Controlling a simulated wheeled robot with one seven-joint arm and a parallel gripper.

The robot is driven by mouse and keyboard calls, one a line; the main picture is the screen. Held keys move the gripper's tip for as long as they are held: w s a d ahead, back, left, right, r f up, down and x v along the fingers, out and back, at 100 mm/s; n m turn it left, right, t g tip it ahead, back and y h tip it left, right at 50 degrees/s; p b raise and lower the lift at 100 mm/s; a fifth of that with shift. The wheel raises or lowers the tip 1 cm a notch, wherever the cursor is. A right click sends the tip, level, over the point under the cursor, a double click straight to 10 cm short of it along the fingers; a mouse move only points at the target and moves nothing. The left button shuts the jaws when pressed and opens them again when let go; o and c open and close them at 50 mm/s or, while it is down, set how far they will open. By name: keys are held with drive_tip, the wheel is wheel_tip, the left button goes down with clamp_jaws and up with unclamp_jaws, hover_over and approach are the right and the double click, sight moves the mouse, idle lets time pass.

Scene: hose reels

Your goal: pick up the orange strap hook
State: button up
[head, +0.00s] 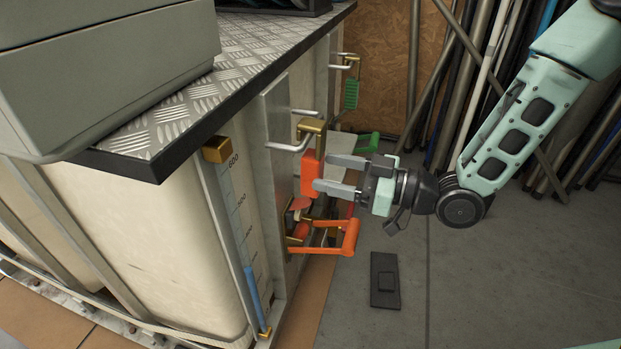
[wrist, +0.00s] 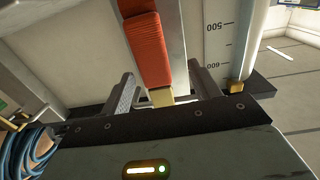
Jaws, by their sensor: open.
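The orange strap hook (head: 309,178) hangs as an orange-red piece below a gold bracket (head: 313,127) on the side of the white tank unit. My gripper (head: 322,172) is open and reaches in from the right, with its fingertips close to the orange piece. In the wrist view, the orange strap hook (wrist: 148,48) shows ribbed and runs down the picture to a gold part (wrist: 162,97). There it lies between the two fingers of my gripper (wrist: 162,72), with gaps on both sides. I cannot tell how deep it sits between them.
An orange lever handle (head: 338,240) sticks out just below my gripper. White bar handles (head: 290,146) jut out beside the bracket. A green strap piece (head: 351,94) hangs farther back. A tread-plate top (head: 200,100) overhangs the tank.

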sight(301, 161)
drive_tip(key=shift+x, duration=0.75)
drive_tip(key=b+x, duration=0.1)
drive_tip(key=x, duration=0.1)
drive_tip(key=b+x, duration=0.2)
drive_tip(key=shift+w+d, duration=0.1)
drive_tip(key=shift+w, duration=0.2)
drive_tip(key=shift+w+a+r, duration=0.2)
drive_tip(key=shift+w+a, duration=0.05)
drive_tip(key=shift+a, duration=0.35)
drive_tip(key=c, duration=1.2)
drive_tip(key=shift+r, duration=0.1)
